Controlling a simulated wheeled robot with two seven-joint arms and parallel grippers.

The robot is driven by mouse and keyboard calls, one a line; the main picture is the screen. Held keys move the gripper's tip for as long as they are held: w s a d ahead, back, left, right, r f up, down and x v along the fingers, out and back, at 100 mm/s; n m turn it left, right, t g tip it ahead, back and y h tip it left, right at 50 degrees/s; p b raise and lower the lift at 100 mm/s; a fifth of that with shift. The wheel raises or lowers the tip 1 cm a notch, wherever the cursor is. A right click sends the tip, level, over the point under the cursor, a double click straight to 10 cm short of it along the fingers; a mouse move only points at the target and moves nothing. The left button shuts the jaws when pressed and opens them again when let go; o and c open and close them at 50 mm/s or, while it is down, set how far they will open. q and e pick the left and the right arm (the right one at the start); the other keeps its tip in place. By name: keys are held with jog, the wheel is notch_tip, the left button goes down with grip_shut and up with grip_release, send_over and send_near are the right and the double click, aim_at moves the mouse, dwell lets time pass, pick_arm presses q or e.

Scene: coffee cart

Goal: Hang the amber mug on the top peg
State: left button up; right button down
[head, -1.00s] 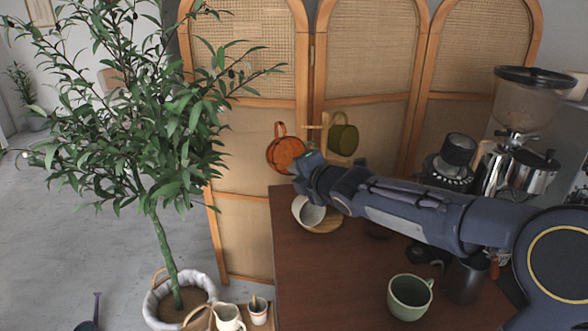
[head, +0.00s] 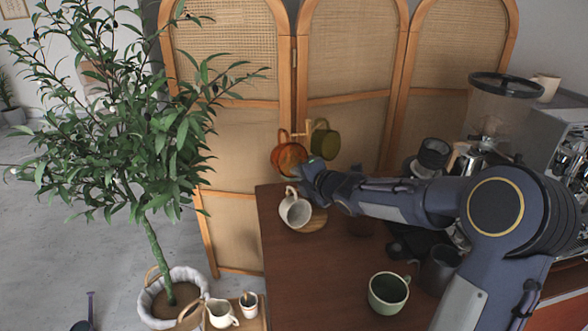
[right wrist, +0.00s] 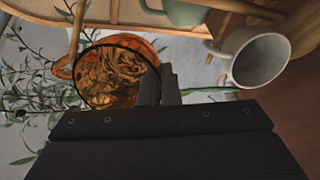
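The amber mug (head: 289,157) is a clear orange mug held in the air beside the wooden mug stand, its handle upward. My right gripper (head: 311,171) is shut on its right side. In the right wrist view the dark fingers (right wrist: 158,88) meet the wall of the amber mug (right wrist: 112,72). The top peg (head: 299,133) is a light wooden rod right beside the mug's handle; I cannot tell whether the handle is around it. A green mug (head: 325,141) is on the stand's other side. My left gripper is not in view.
A white mug (head: 295,211) is low at the stand, over its round base (head: 315,222). A pale green mug (head: 388,292) stands on the brown counter (head: 318,280). A woven screen (head: 345,55) is behind, a coffee grinder (head: 495,105) to the right.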

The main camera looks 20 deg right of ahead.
jog(key=shift+w+d+p, duration=0.2)
jog(key=shift+d+p, duration=0.35)
jog(key=shift+d, duration=0.05)
jog(key=shift+w+d+f, duration=0.1)
jog(key=shift+d+f, duration=0.4)
jog(key=shift+d, duration=0.15)
jog(key=c, duration=2.1)
grip_release()
jog(key=o, duration=0.5)
